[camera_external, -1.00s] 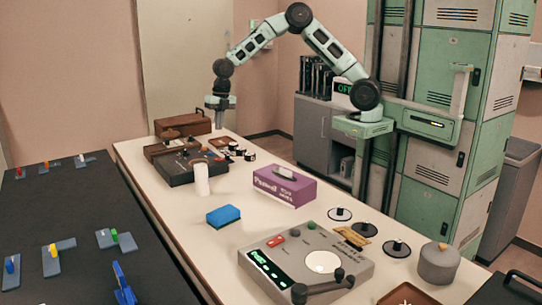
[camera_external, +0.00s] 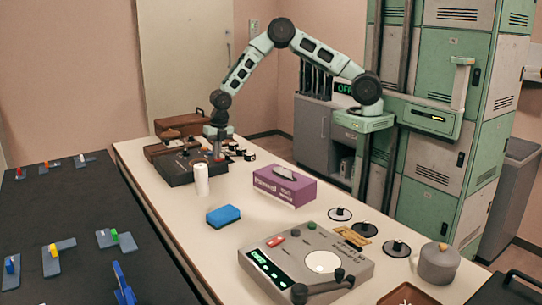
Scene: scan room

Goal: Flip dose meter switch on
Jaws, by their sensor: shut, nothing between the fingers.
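My gripper (camera_external: 218,154) is shut and empty, pointing straight down at the far end of the white table. Its fingertips are low over the right part of a dark box (camera_external: 180,176) with small controls on top; I cannot tell whether they touch it. A switch on the box is too small to make out. A grey device (camera_external: 335,247) with a green lit display, a red button, a white round disc and a dark lever lies at the near end. No readable label shows which of them is the dose meter. A display on the cabinet (camera_external: 345,88) reads "OFF".
A white cylinder (camera_external: 201,180) stands close in front of the dark box. A brown case (camera_external: 182,125) is behind it. A purple tissue box (camera_external: 285,186), a blue sponge (camera_external: 223,215) and a grey pot (camera_external: 438,263) stand on the table. Green lockers (camera_external: 440,130) rise at the right.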

